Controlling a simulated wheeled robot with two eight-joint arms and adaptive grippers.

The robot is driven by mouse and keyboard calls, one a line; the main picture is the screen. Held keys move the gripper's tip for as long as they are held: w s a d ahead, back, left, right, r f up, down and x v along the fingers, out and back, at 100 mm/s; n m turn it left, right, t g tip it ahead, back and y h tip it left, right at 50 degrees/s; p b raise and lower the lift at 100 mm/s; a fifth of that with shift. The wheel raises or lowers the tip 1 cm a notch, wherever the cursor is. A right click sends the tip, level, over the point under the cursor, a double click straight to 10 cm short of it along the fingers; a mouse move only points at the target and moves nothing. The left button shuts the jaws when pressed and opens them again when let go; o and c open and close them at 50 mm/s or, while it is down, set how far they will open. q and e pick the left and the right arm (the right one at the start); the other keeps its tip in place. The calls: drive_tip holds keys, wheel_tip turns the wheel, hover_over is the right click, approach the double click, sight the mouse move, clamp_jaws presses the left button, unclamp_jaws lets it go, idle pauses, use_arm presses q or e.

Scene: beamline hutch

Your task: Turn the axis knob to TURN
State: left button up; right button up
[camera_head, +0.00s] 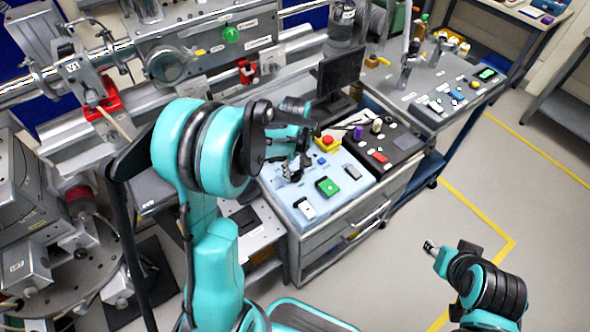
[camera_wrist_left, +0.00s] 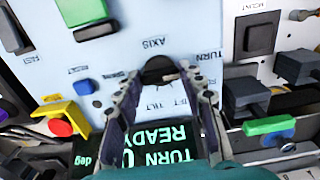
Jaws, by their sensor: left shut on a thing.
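The dark axis knob (camera_wrist_left: 159,70) sits on the pale control panel (camera_wrist_left: 85,58) under the printed word AXIS, with TURN printed beside it. My left gripper (camera_wrist_left: 160,78) has a finger on each side of the knob and is shut on it. I cannot make out the knob's pointer. A dark display (camera_wrist_left: 160,145) shows TURN, 0, READY and deg upside down in green and white. In the head view my left gripper (camera_head: 294,172) is over the panel (camera_head: 277,187) and hides the knob. My right gripper (camera_head: 431,247) is over the floor at right, its fingers unclear.
A red stop button (camera_head: 327,141) on yellow stands behind the gripper. A green switch (camera_head: 327,186) and a white switch (camera_head: 306,209) are close in front. A black panel (camera_head: 398,147) and a monitor (camera_head: 340,72) stand nearby. The floor at right is free.

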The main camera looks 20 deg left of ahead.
sight(295, 173)
use_arm(q)
drive_tip(key=shift+n, duration=0.9)
drive_tip(key=o, duration=1.2)
drive_tip(key=shift+c, duration=0.2)
wheel_tip(295, 173, up, 12)
